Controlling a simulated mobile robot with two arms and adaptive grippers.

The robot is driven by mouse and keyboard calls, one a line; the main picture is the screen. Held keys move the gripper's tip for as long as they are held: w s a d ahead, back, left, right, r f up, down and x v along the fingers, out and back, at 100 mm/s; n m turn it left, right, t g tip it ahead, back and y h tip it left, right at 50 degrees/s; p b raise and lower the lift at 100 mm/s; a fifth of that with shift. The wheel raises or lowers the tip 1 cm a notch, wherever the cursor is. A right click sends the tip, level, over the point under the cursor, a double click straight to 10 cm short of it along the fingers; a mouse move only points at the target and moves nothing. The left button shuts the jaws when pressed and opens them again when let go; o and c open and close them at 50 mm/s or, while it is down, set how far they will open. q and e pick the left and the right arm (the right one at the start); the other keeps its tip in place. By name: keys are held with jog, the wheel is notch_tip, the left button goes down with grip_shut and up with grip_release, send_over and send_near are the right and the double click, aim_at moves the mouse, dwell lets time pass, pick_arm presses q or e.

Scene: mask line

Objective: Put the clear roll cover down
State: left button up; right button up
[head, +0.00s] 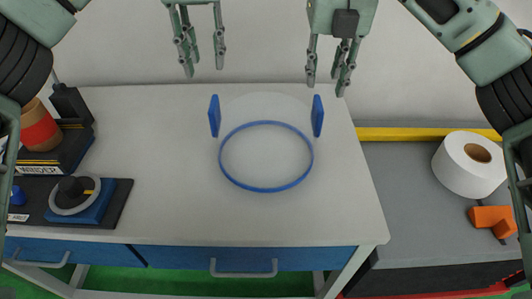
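The clear roll cover (266,189) shows as a blue ring with a faint see-through body and two upright blue tabs, one at each side toward the back. It appears to rest on the pale worktop (170,185). My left gripper (204,69) is open and empty, above and behind the left tab (214,116). My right gripper (327,85) is open and empty, above and behind the right tab (317,116). Both grippers look apart from the cover.
Dark fixtures stand at left, with a black and blue dial (80,200). The worktop around the cover is clear.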

jog(key=shift+s+r, duration=0.2)
jog(key=shift+r, duration=1.65)
